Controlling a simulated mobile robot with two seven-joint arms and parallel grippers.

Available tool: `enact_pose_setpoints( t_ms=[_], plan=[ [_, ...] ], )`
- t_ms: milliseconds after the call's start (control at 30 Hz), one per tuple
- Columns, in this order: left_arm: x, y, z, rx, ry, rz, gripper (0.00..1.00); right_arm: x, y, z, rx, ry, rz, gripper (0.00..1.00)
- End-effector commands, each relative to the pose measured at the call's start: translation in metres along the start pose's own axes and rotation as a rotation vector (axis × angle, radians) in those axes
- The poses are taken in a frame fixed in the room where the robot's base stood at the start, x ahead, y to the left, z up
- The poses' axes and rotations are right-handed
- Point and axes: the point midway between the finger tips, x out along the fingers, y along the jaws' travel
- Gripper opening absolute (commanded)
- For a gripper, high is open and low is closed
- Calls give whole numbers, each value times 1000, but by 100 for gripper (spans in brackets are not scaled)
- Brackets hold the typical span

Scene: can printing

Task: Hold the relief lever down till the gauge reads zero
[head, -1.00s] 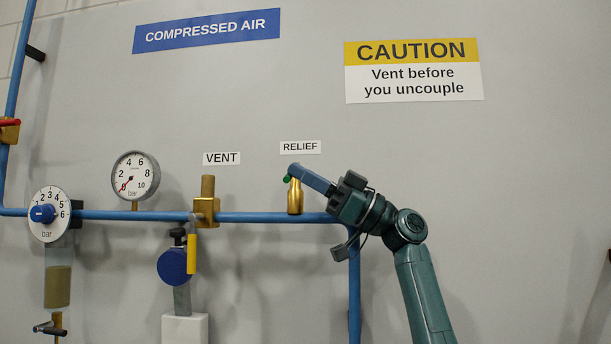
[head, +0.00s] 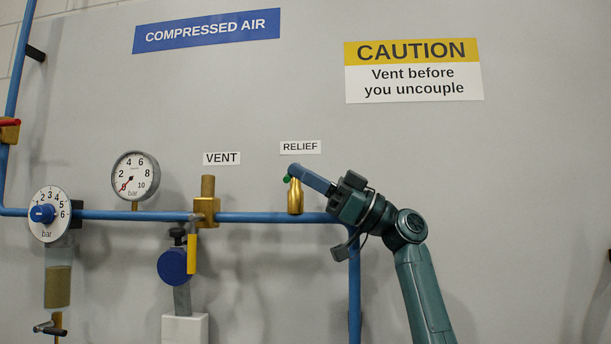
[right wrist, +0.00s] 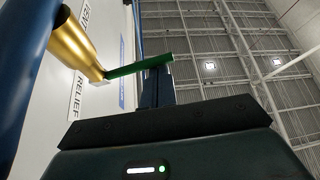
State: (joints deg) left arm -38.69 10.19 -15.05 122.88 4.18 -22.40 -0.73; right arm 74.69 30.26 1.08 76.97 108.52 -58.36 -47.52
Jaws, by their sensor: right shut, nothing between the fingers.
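The brass relief valve (head: 295,198) stands on the blue pipe under the RELIEF label. Its green lever (head: 287,178) shows as a small tip just under my fingertips. In the right wrist view the green lever (right wrist: 135,67) runs from the brass body (right wrist: 78,47) across the end of my blue fingers. My right gripper (head: 296,168) is shut and empty, its fingertips at the lever, seemingly touching it; how far the lever is pressed is hard to tell. The gauge (head: 135,175) has its red needle at lower left, at or very near 0. My left gripper is out of view.
Left of the relief valve are the brass vent valve (head: 207,208) with a yellow handle (head: 191,254), and a regulator dial (head: 49,214). The blue pipe (head: 265,217) runs along the grey panel. The panel above the right arm is clear apart from the caution sign (head: 413,72).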

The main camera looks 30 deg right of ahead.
Motion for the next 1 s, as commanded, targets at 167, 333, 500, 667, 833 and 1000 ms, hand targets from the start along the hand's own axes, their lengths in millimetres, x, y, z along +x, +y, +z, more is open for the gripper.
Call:
enact_pose_setpoints(
  t_ms=[167,333,500,667,833,1000],
  plan=[
    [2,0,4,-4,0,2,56,-9,0,3,2,-4,1,0],
    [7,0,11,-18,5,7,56,-42,0,5,1,-4,3,0],
    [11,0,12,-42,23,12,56,-81,-1,3,0,-2,2,0],
    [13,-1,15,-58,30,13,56,-111,-1,2,0,-1,2,0],
    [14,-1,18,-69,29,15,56,-128,0,0,0,0,0,0],
    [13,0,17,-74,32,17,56,-133,0,-1,0,1,1,0]
  ],
)
